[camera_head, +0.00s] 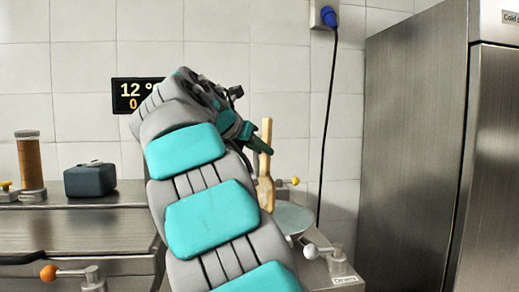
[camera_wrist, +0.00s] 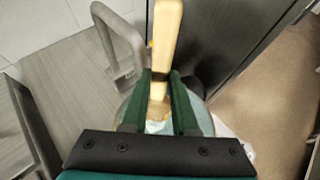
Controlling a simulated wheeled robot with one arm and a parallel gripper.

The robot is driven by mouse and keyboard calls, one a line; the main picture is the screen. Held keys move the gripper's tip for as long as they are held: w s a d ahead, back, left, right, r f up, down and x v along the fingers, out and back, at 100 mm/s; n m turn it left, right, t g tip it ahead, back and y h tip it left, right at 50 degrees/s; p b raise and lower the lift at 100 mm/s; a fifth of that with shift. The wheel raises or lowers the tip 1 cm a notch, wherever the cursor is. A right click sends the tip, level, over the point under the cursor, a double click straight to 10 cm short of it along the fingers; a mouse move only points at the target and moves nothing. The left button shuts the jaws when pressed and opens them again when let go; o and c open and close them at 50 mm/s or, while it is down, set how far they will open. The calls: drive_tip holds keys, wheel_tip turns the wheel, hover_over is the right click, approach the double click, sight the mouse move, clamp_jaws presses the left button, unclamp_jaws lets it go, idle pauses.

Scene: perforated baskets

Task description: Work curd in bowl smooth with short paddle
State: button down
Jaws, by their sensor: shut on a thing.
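My gripper (camera_head: 259,145) is shut on the short wooden paddle (camera_head: 266,186), which stands nearly upright with its broad end down. In the wrist view, the green fingers of my gripper (camera_wrist: 161,78) close on the paddle (camera_wrist: 166,35) from both sides. A greyish bowl (camera_head: 292,216) sits at the right end of the bench, just beside and below the paddle. Its rim (camera_wrist: 204,118) shows behind the fingers in the wrist view, with some pale curd (camera_wrist: 157,127) between them. I cannot tell whether the paddle's lower end touches the curd.
A steel cabinet (camera_head: 416,150) stands close on the right. A blue plug (camera_head: 329,17) hangs a black cable down the tiled wall. On the left, a dark box (camera_head: 90,179) and a brown cylinder (camera_head: 31,162) stand on the shelf. The steel bench (camera_head: 75,232) is mostly clear.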

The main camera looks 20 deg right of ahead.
drive_tip(key=shift+s+d+f, duration=0.15)
drive_tip(key=shift+s+d, duration=0.2)
drive_tip(key=shift+s, duration=0.3)
drive_tip(key=shift+w, duration=0.1)
drive_tip(key=shift+w+a+r, duration=0.2)
drive_tip(key=shift+w+a, duration=0.3)
drive_tip(key=shift+w, duration=0.25)
drive_tip(key=shift+s, duration=0.1)
drive_tip(key=shift+s+d+f, duration=0.15)
drive_tip(key=shift+s+d, duration=0.3)
drive_tip(key=shift+s, duration=0.2)
